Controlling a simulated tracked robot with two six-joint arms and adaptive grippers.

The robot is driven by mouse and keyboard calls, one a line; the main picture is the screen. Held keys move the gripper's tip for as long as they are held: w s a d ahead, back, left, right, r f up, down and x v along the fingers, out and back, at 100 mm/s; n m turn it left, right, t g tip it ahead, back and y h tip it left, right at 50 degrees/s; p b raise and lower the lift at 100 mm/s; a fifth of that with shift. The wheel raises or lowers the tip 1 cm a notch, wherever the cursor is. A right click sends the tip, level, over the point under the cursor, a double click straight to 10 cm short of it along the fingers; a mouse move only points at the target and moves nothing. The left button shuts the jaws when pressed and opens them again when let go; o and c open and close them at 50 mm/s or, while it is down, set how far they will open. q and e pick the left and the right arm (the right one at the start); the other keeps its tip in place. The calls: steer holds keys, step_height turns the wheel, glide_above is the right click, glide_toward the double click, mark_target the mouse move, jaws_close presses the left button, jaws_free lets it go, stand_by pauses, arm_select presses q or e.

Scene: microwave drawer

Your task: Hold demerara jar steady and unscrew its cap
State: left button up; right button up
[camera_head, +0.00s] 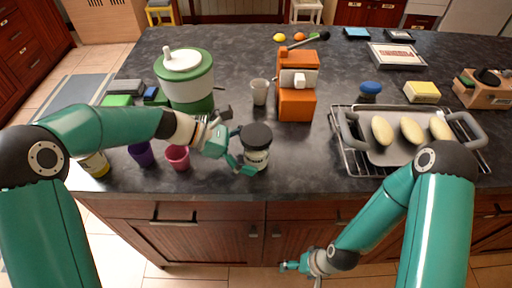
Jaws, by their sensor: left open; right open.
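The demerara jar (257,158), clear with a pale label and a black cap (256,136), stands upright near the front edge of the dark counter. My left gripper (241,160) is open at the jar's left side, with its fingers close to the jar body; I cannot tell whether they touch it. The cap looks seated on the jar. My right gripper (290,266) is open and empty, low in front of the cabinet doors, below the counter top and away from the jar.
A pink cup (177,157) and a purple cup (140,155) stand left of the jar. A green-and-white container (187,80), a pale cup (259,91) and an orange machine (297,90) stand behind. A tray with bread rolls (385,154) is at right. Counter between jar and tray is clear.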

arm_select(q)
steer(key=shift+d, duration=0.1)
steer(key=shift+c, duration=0.3)
jaws_close()
stand_by(0.4)
stand_by(0.8)
